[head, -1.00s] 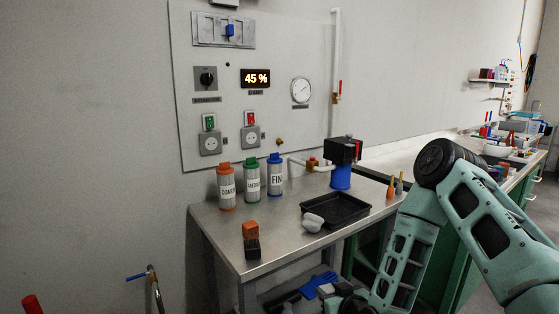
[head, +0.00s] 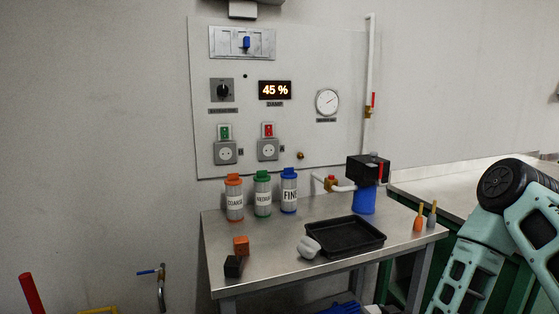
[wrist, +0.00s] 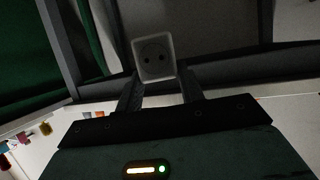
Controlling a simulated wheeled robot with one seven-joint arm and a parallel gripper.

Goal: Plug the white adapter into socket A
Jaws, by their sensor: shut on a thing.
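The white adapter (wrist: 153,56), a squared block with a round two-hole socket face, shows in the wrist view. My gripper (wrist: 158,78) is shut on it, one dark finger on each side. In the head view my gripper is at or below the bottom edge and cannot be made out clearly. Two grey wall sockets sit low on the panel in the head view, a left one (head: 226,153) and a right one (head: 268,150). The small letter beside the right one looks like A, the left one's like B. Both sockets look empty. The adapter is well away from them.
A blue-black device (head: 365,195) stands at the back right.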

